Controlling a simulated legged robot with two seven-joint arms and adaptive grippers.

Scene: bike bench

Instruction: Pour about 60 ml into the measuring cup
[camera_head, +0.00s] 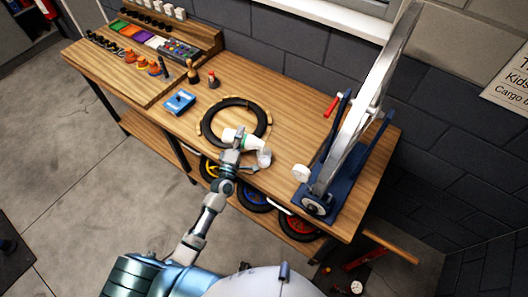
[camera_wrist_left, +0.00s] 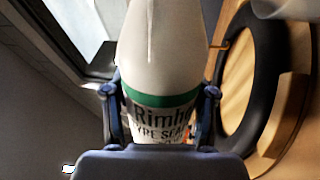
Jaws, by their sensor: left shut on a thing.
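My left gripper (camera_head: 232,157) is shut on a white bottle (camera_head: 230,134) with a green band. In the left wrist view the bottle (camera_wrist_left: 165,50) fills the middle between the fingers (camera_wrist_left: 160,115), with partly readable dark lettering. In the head view the bottle lies tilted over, its narrower end to the right. A small pale, translucent measuring cup (camera_head: 264,158) stands on the bench just right of and below that end. I cannot tell whether liquid is flowing or how much the cup holds. My right gripper is not in view.
A black tyre (camera_head: 206,120) lies on the wooden bench (camera_head: 290,95) behind the bottle. A wheel in a blue truing stand (camera_head: 350,165) rises at the right. A blue box (camera_head: 179,102) and small tools sit to the left. Coloured wheels hang below the front edge.

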